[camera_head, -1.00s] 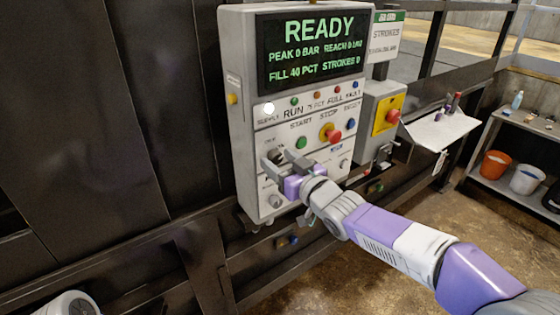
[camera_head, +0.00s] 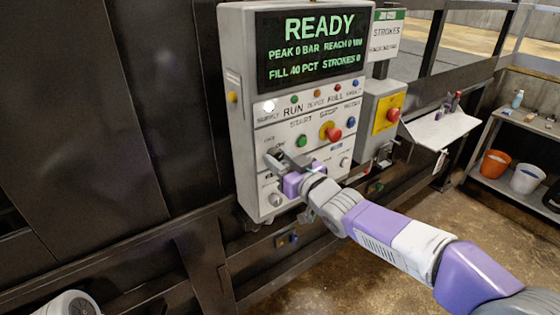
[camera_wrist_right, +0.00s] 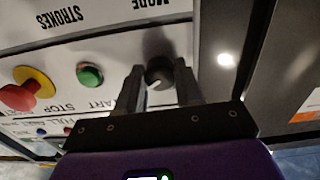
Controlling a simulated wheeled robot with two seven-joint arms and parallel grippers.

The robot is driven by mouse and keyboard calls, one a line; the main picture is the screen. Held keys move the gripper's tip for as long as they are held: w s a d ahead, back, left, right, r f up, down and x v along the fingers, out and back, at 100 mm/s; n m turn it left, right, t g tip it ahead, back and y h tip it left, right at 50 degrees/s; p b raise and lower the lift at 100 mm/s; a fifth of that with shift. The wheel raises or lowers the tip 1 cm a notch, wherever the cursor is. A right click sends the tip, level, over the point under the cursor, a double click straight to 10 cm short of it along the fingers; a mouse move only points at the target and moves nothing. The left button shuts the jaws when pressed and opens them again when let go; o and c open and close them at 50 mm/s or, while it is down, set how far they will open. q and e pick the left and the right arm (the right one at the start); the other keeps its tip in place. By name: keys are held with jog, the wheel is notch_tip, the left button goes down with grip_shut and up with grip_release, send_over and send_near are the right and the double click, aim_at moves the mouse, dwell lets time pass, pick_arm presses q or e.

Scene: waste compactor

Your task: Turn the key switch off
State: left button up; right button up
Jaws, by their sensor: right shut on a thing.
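The dark round key switch (camera_wrist_right: 159,72), with a pale mark on its face, sits on the white control panel (camera_wrist_right: 110,100) and shows between my fingers in the right wrist view. My right gripper (camera_wrist_right: 161,88) is shut on it, one finger on each side. In the head view my right gripper (camera_head: 281,160) is at the lower left of the control box (camera_head: 242,130), left of and below the green start button (camera_head: 302,141). The fingers mostly hide the switch there. My left gripper is not in view.
A red stop button on yellow (camera_head: 333,133) and small knobs (camera_head: 345,162) sit right of the gripper. Another knob (camera_head: 276,200) is just below. The display (camera_head: 312,45) reads READY. A side box carries a red emergency button (camera_head: 393,115).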

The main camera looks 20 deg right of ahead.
jog(key=n+b, duration=0.2)
jog(key=shift+f+n, duration=0.2)
jog(key=shift+n, duration=0.1)
jog(key=n+b, duration=0.1)
jog(key=n, duration=0.1)
jog(key=shift+n+b, duration=0.35)
jog(key=shift+n, duration=0.05)
jog(key=n+b, duration=0.1)
jog(key=n, duration=0.2)
jog(key=shift+d+r, duration=0.1)
jog(key=shift+r+n+b, duration=0.1)
jog(key=shift+n+b, duration=0.5)
jog(key=shift+n, duration=1)
jog(key=o, duration=1)
jog(key=shift+o, duration=0.2)
